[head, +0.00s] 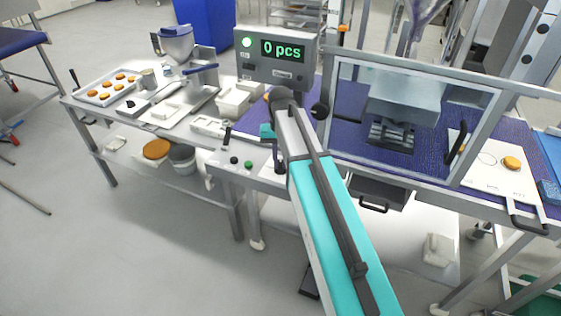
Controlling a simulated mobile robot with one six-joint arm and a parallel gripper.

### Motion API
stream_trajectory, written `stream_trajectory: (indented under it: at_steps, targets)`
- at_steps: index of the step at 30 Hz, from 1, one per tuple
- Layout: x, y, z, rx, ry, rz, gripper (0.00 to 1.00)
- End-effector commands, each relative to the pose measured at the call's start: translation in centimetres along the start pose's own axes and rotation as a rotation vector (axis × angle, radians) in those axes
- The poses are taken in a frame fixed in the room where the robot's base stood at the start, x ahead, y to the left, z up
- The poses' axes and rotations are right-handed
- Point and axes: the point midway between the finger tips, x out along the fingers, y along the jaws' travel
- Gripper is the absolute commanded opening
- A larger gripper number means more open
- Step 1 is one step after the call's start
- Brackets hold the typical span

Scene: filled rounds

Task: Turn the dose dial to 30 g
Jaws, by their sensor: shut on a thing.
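My arm reaches up from the bottom of the head view and hides much of the middle. My gripper (278,160) shows only as a small dark part beside the arm, low at the front control panel (225,166). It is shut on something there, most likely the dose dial. The dial's face, its marks and its setting are hidden. A black button (234,160) and a green button (248,165) are on the panel to the left of my gripper. The display box (277,70) behind reads "0 pcs" in green, with a lit green lamp at its left.
A guarded purple belt (345,135) runs to the right, with a black round knob (320,110) near the frame. A white board (482,178) with an orange round (511,163) lies at the right. A tray (107,88) of several rounds stands at the far left.

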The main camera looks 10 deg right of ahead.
Motion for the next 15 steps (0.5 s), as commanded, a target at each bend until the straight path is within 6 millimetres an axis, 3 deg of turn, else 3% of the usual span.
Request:
stream_trajectory:
  at_steps: [15]
  targets:
    - [-0.05, 0.04, -0.03, -0.121, 0.001, 0.001, 0.0]
